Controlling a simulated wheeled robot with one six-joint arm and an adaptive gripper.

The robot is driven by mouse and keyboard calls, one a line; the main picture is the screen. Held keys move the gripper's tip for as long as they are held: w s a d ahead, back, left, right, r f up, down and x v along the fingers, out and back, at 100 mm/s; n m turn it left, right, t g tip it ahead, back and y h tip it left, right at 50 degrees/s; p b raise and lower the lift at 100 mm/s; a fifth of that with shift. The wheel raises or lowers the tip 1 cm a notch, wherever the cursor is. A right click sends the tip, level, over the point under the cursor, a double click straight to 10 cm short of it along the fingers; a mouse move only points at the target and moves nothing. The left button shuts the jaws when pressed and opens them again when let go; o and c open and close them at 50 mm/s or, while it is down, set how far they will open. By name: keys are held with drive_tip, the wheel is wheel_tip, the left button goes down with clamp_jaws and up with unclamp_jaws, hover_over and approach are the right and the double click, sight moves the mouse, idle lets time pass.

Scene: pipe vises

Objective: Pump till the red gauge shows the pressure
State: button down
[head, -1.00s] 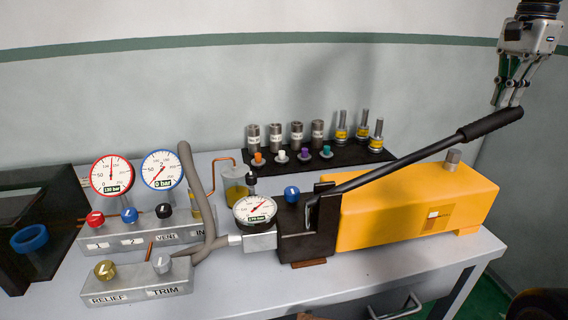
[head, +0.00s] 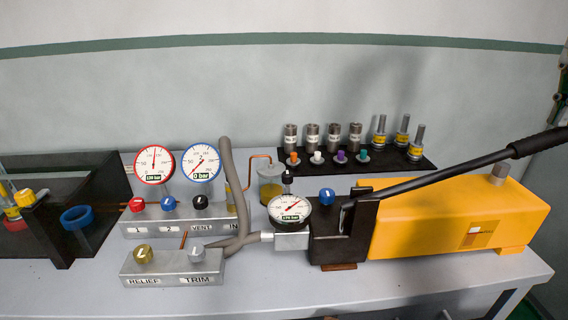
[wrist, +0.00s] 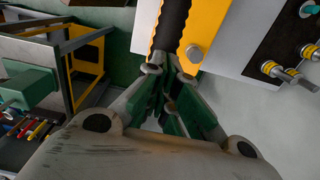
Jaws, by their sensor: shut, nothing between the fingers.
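The red-rimmed gauge (head: 154,162) stands at left on the manifold block. Its needle points nearly straight up, and its small label seems to read in the 130s of bar. The blue-rimmed gauge (head: 201,162) beside it reads 0 bar. A white gauge (head: 290,206) sits on the yellow pump (head: 420,228). The pump's long lever (head: 430,182) slopes up to the right and ends in a black grip (head: 540,143). In the wrist view my gripper (wrist: 172,75) is shut and empty, close to the black grip (wrist: 172,28). Contact cannot be told.
Red (head: 137,204), blue and black knobs sit on the manifold, with RELIEF (head: 144,253) and TRIM knobs in front. A grey hose (head: 240,190) links to the pump. A black rack (head: 330,165) holds fittings behind. A dark tray with a blue ring (head: 77,217) is at left.

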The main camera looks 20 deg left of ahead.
sight(562, 132)
drive_tip(key=shift+w+d+f, duration=0.1)
drive_tip(key=shift+d+f, duration=0.15)
drive_tip(key=shift+f, duration=0.75)
drive_tip(key=shift+w+d+f, duration=0.1)
drive_tip(key=shift+d+f, duration=0.1)
drive_tip(key=shift+f, duration=0.8)
drive_tip(key=shift+s+a+r, duration=0.1)
drive_tip(key=shift+a+r, duration=0.1)
drive_tip(key=shift+r, duration=0.55)
drive_tip(key=shift+s+a+r, duration=0.1)
drive_tip(key=shift+a+r, duration=0.15)
drive_tip(key=shift+r, duration=0.5)
drive_tip(key=shift+s+a+r, duration=0.1)
drive_tip(key=shift+a+r, duration=0.1)
drive_tip(key=shift+r, duration=0.9)
wheel_tip(562, 132, up, 5)
drive_tip(key=shift+f, duration=0.1)
drive_tip(key=s+f+n+t, duration=0.2)
drive_tip(key=s+f+n, duration=0.5)
drive_tip(key=s, duration=0.2)
drive_tip(key=s+d+f+n+t, duration=0.1)
drive_tip(key=s+f+n+t, duration=0.1)
drive_tip(key=s+f+n, duration=0.4)
drive_tip(key=s+f, duration=0.1)
drive_tip(key=s, duration=0.3)
drive_tip(key=shift+s+d+f+n, duration=0.3)
drive_tip(key=shift+n, duration=0.1)
